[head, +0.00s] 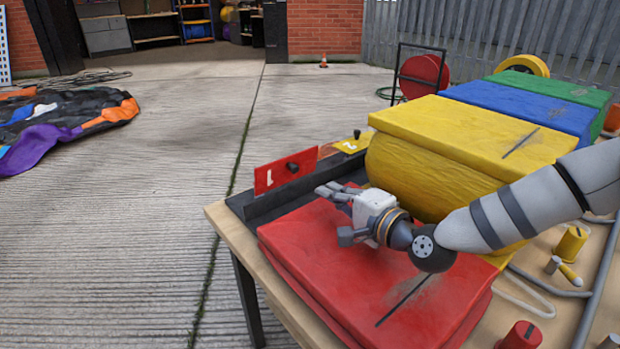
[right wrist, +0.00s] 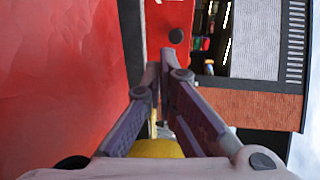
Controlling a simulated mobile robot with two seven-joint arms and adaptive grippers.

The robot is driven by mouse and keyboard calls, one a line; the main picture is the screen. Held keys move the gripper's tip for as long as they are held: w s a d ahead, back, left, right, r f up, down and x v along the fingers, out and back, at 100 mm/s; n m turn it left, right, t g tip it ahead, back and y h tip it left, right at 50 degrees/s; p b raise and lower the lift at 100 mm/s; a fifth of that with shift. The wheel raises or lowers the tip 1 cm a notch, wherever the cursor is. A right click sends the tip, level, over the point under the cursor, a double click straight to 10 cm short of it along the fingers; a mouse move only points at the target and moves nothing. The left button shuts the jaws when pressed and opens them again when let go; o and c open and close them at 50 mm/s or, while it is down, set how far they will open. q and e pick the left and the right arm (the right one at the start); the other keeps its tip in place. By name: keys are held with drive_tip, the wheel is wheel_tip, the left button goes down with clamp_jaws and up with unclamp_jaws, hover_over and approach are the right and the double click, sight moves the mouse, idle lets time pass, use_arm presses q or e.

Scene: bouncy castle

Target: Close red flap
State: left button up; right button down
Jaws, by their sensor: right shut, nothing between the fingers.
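The red flap (head: 270,177) stands raised at the left edge of the workbench, with a white mark and a dark knob on its face. In the right wrist view the red flap (right wrist: 160,18) and its knob show ahead of the fingertips. My right gripper (head: 326,190) is just right of the flap, above the dark tray, with its fingers together and empty. In the right wrist view the right gripper (right wrist: 162,72) points toward the flap; a gap between the tips and the flap is hard to judge. My left gripper is out of view.
A red folded cushion (head: 350,275) lies under my right arm. A yellow roll (head: 410,175) and yellow block (head: 480,130) stand behind it. A yellow flap (head: 352,144) marked 2 sits beyond the red one. The dark tray (head: 245,208) borders the bench.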

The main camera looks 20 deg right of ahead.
drive_tip(key=x, duration=0.2)
drive_tip(key=r+x, duration=0.1)
drive_tip(key=x, duration=0.4)
drive_tip(key=shift+w+r+b, duration=0.15)
drive_tip(key=shift+w+b, duration=0.05)
drive_tip(key=shift+b, duration=0.1)
drive_tip(key=shift+r, duration=0.15)
drive_tip(key=shift+w+a+r+g+p, duration=0.15)
drive_tip(key=shift+r+g+p, duration=0.15)
drive_tip(key=shift+p, duration=0.45)
